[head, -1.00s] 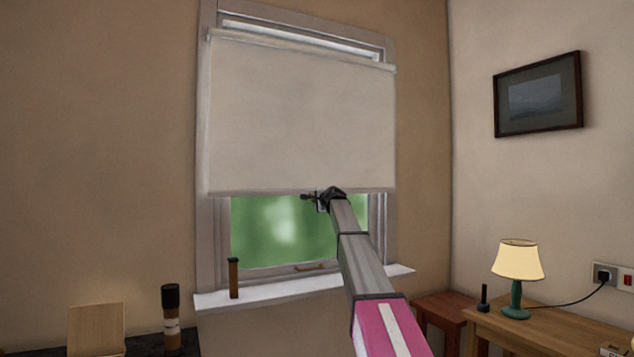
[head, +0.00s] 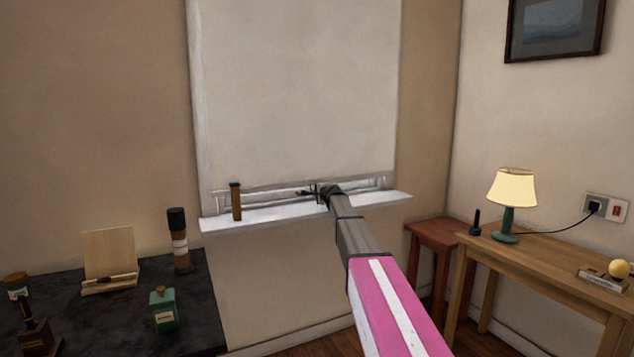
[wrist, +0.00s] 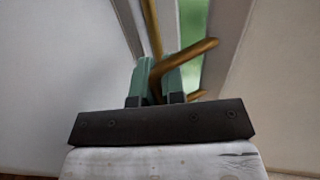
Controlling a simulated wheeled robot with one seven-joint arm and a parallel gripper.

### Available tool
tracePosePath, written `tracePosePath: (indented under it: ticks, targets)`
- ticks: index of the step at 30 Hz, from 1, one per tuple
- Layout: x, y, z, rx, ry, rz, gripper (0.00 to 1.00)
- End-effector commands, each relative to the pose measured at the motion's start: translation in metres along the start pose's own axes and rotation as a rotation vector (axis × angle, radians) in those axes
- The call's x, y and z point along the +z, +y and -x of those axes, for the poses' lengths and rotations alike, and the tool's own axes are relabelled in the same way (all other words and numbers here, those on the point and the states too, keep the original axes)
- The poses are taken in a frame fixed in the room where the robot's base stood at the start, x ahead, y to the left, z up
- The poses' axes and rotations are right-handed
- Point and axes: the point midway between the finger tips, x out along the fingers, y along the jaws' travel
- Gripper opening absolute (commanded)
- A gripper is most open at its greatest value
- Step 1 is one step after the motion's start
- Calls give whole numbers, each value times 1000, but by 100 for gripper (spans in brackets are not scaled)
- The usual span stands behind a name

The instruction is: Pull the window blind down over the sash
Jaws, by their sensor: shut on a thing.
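The white window blind (head: 296,95) hangs down over nearly all of the window. Its bottom edge is just above the white sill, and a thin strip of the sash (head: 288,194) shows below it. My gripper (head: 316,191) is at that bottom edge, right of the blind's middle. In the wrist view, its teal fingers (wrist: 159,72) are shut on a bent brass pull (wrist: 188,54). How the pull joins the blind is hidden. A narrow strip of green glass (wrist: 190,22) shows beyond the fingers.
The white sill (head: 270,215) lies close under my gripper, with a brown upright cylinder (head: 236,202) at its left. A dark counter (head: 205,320) with several objects stands at lower left. A red stool (head: 436,236) and a lamp (head: 511,190) on a wooden table are at right.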

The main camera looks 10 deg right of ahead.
Motion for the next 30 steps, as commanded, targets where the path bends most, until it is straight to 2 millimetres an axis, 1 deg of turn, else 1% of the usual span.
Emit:
tracePosePath:
  ticks: [1,3,6,18,19,20,21,30]
  targets:
    - [0,6,-2,1,0,2,0]
    - [0,12,-3,1,0,3,0]
    - [0,17,-4,0,0,3,0]
    - [1,18,-5,0,0,3,0]
    - [1,18,-5,0,0,2,20]
    - [1,18,-5,0,0,2,29]
    - [1,18,-5,0,0,2,35]
    - [1,18,-3,0,0,1,35]
